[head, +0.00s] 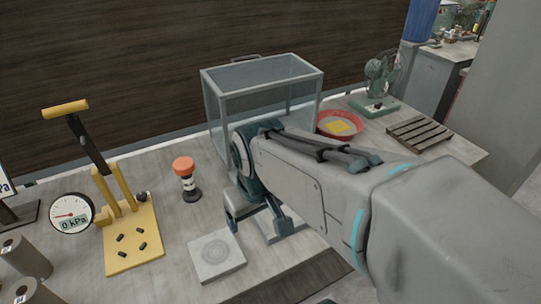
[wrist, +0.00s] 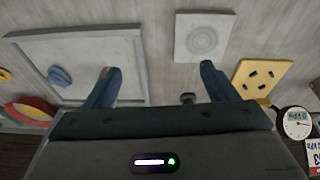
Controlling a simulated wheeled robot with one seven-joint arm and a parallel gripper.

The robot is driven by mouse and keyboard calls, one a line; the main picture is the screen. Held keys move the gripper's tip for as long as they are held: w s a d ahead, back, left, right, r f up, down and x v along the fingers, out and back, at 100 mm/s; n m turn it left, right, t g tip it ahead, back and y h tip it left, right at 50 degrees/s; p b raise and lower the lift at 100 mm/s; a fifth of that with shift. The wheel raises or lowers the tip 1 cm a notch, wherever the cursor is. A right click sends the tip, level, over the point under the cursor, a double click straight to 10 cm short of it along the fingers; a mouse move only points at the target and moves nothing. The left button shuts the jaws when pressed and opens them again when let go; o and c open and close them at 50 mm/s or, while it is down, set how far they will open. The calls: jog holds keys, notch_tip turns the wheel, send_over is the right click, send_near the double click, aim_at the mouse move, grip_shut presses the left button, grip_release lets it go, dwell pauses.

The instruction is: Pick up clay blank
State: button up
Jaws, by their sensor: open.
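My gripper (head: 258,222) is open above the bench, in front of the clear glass-sided case. In the wrist view its two dark blue fingers (wrist: 160,85) stand wide apart with nothing held between them. A small blue-grey rounded lump (wrist: 60,76) lies on a pale rimmed tray (wrist: 105,45), left of the left finger in the wrist view; it may be the clay blank, but I cannot be sure. In the head view the arm and gripper hide that lump. A small dark object (wrist: 187,98) shows between the fingers, nearer the right one.
A square plate with rings (head: 216,257) lies front left of the gripper. A yellow press (head: 130,238), a gauge (head: 71,213) and an orange-capped post (head: 185,172) stand left. The glass case (head: 232,107) is behind; a red bowl (head: 324,130), fan (head: 376,92) and slatted rack (head: 420,132) are right.

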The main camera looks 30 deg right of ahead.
jog(key=w+d+r+n+g+p, duration=0.1)
jog(key=w+d+r+n+p, duration=0.2)
jog(key=w+d+n, duration=0.5)
jog(key=w+d+r+n+g+p, duration=0.25)
jog(key=w+d+n, duration=0.25)
jog(key=w+n, duration=0.45)
jog(key=shift+t, duration=0.35)
jog(key=f, duration=0.7)
jog(key=shift+w+f+p, duration=0.2)
jog(key=shift+f+p, duration=0.1)
jog(key=shift+p, duration=0.05)
jog(key=shift+s+d+f+p, duration=0.15)
jog(key=shift+f+p, duration=0.15)
jog(key=shift+f, duration=1)
jog(key=shift+d+f+p, duration=0.1)
jog(key=shift+f+p, duration=0.15)
jog(key=shift+f, duration=1.05)
jog(key=c, duration=1.5)
jog(key=shift+r, duration=0.1)
jog(key=shift+c, duration=0.5)
jog(key=shift+r, duration=0.1)
